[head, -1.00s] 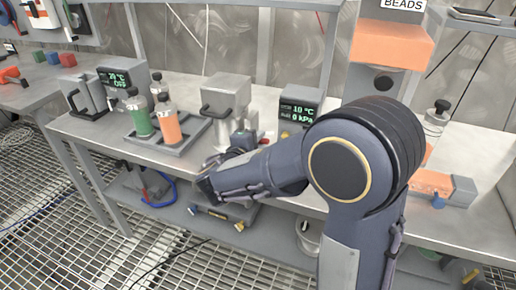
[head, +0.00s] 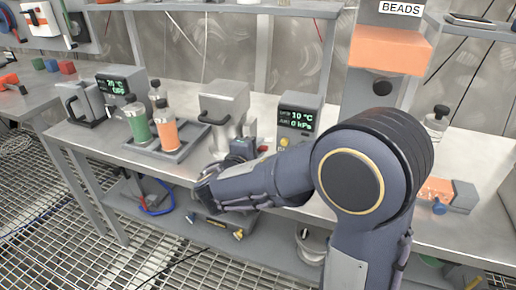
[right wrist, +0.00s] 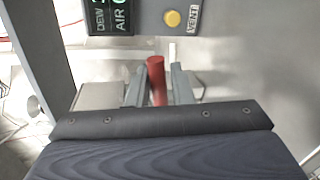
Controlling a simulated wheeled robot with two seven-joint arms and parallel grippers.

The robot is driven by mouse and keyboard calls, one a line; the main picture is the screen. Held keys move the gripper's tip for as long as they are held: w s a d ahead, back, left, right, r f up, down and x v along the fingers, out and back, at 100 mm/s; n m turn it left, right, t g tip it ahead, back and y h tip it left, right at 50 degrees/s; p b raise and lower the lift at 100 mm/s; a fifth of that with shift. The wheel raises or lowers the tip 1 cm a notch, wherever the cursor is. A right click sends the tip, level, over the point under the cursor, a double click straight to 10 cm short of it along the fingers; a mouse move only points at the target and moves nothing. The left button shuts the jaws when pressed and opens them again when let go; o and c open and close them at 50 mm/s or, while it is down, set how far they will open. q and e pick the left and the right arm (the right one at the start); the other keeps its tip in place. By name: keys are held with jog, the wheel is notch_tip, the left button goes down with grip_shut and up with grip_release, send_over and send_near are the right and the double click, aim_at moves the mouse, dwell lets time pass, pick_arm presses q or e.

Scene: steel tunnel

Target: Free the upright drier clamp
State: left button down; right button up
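The drier (head: 297,118) is a grey box with a lit display reading 10 °C and 0 kPa. Its display (right wrist: 109,14) and yellow VENT button (right wrist: 172,18) show at the top of the right wrist view. The clamp's red lever (right wrist: 157,82) stands upright below the drier's face; in the head view only a small red bit (head: 263,149) of it shows. My right gripper (right wrist: 158,80) has one finger on each side of the lever, with a slim gap visible. In the head view my right gripper (head: 242,148) is small and partly hidden by its arm. My left gripper is out of view.
A tray (head: 160,150) with a green and an orange bottle stands left of the drier, beside a grey machine (head: 223,103). The BEADS column (head: 385,60) rises behind my right arm. An orange and grey part (head: 450,193) lies at the bench's right.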

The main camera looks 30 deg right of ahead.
jog(key=v, duration=0.7)
jog(key=shift+s+a+p, duration=0.15)
jog(key=shift+a+p, duration=0.15)
jog(key=shift+p, duration=0.1)
